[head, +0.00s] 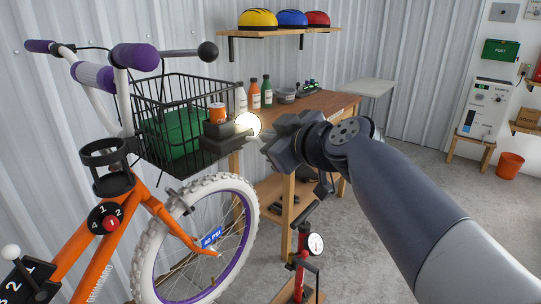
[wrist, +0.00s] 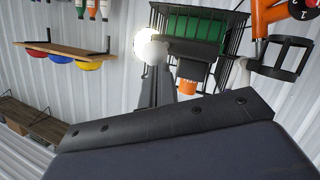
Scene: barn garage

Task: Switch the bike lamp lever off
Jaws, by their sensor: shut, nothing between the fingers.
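The bike lamp (head: 226,132) is a dark block at the front of the bike's wire basket. Its round lens (head: 248,123) glows white, and the glow also shows in the wrist view (wrist: 152,45). An orange cylinder (head: 217,112) stands on top of the lamp; it also shows in the wrist view (wrist: 187,84). I cannot clearly make out the lever or its position. My gripper (head: 262,142) is shut and empty, with its tips right at the front of the lamp. In the wrist view the finger tips (wrist: 155,72) reach toward the bright lens; I cannot tell whether they touch.
The wire basket (head: 185,88) holds a green box. The orange bike (head: 150,205) stands at left. A wooden workbench (head: 325,104) with bottles is behind the lamp, and helmets sit on a shelf (head: 285,32) above. A red pump (head: 302,250) stands below.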

